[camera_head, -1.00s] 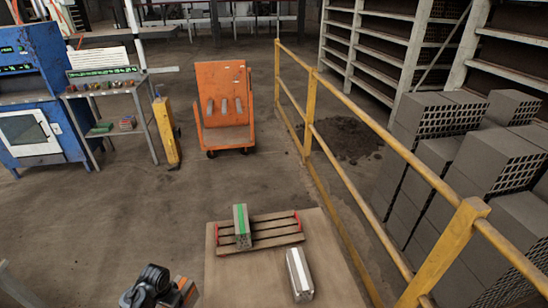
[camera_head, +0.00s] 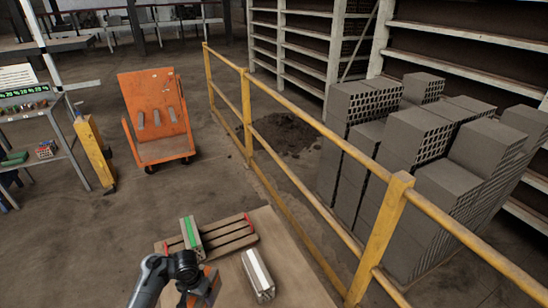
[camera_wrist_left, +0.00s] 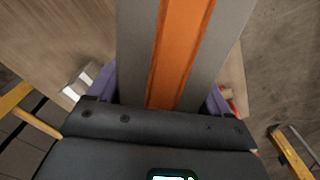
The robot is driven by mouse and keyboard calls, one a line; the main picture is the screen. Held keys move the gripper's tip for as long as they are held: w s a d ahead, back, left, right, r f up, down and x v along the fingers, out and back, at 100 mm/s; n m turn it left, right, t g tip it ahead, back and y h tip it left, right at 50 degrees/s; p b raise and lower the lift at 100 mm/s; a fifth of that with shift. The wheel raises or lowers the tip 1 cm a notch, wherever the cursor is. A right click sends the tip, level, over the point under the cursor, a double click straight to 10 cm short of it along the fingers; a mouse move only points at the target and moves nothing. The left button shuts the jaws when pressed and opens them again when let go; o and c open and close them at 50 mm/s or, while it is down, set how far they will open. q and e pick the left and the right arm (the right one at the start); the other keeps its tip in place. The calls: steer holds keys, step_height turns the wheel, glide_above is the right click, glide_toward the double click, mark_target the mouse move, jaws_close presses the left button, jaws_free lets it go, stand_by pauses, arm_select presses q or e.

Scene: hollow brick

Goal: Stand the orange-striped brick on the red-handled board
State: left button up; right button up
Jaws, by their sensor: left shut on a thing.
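My left gripper (camera_head: 193,290) is shut on the orange-striped brick (camera_head: 210,283), just in front of the board in the head view. The brick is partly hidden behind the gripper there. In the left wrist view the grey brick with its orange stripe (camera_wrist_left: 180,50) lies between the purple fingers. The red-handled board (camera_head: 232,240) is wooden and slatted, with a red handle at each end. A green-striped brick (camera_head: 191,234) is on its left part, and the slats to the right are bare. My right gripper is not in view.
A white-striped brick (camera_head: 258,275) lies right of my gripper, on the tan surface (camera_head: 300,280) under the board. A yellow railing (camera_head: 315,210) runs along the right, with stacked grey bricks (camera_head: 400,150) behind it. An orange cart (camera_head: 155,115) stands farther back.

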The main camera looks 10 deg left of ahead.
arm_select(q)
steer(key=shift+w+d+r+m, duration=0.7)
steer(key=shift+w+d+r, duration=1.1)
steer(key=shift+d, duration=2.85)
steer(key=shift+w+d+r+m, duration=0.95)
steer(key=shift+d+r, duration=1.35)
steer(key=shift+d, duration=2.3)
steer(key=s+a+r+n, duration=0.4)
steer(key=s+a+r, duration=0.2)
steer(key=a+r, duration=0.25)
steer(key=s+d+r+p, duration=0.1)
steer(key=s+r+p, duration=0.1)
steer(key=r+p, duration=0.8)
steer(key=s+d+r+p, duration=0.1)
steer(key=s+r+p, duration=0.2)
steer(key=r+p, duration=0.7)
steer(key=s+d+r+p, duration=0.1)
steer(key=s+r+p, duration=0.2)
steer(key=r+p, duration=0.7)
steer(key=p, duration=0.3)
steer(key=shift+d+r, duration=0.2)
steer(key=shift+d, duration=0.2)
